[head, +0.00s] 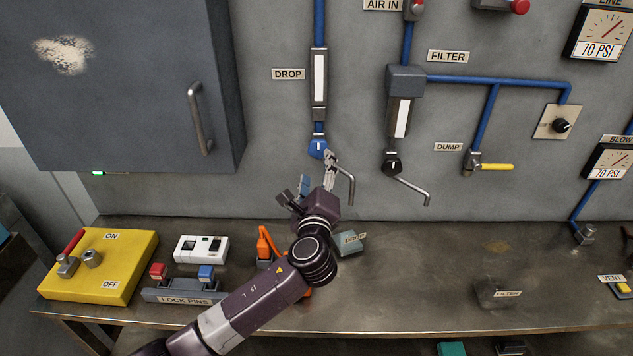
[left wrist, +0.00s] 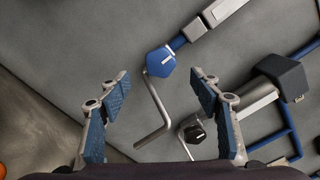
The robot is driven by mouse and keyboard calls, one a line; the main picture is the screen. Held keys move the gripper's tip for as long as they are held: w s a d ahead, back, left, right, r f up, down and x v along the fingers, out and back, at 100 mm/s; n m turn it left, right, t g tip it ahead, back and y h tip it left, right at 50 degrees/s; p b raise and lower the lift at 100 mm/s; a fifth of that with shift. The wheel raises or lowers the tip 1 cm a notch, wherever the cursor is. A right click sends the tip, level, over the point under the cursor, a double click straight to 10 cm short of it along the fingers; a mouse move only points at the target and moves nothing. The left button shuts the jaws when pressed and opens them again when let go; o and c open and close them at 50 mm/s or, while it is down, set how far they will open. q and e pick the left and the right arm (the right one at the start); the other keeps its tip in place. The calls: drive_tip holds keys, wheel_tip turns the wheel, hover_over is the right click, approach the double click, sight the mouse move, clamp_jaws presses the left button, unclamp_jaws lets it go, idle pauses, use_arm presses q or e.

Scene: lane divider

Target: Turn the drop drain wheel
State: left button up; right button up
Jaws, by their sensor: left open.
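My left gripper (head: 316,174) is open and empty just below the wheel, and one finger overlaps the wheel's lower edge in the head view. In the left wrist view, both blue-padded fingers (left wrist: 160,92) are spread apart.
A black filter drain knob (head: 392,165) with its own bent pipe is to the right. The yellow DUMP valve handle (head: 497,167) is farther right. A grey cabinet (head: 120,80) juts out at left. The bench (head: 420,270) below holds a yellow box (head: 98,265) and lock pins (head: 184,290).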

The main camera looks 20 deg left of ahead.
use_arm(q)
drive_tip(key=shift+v, duration=2.25)
drive_tip(key=shift+f, duration=0.1)
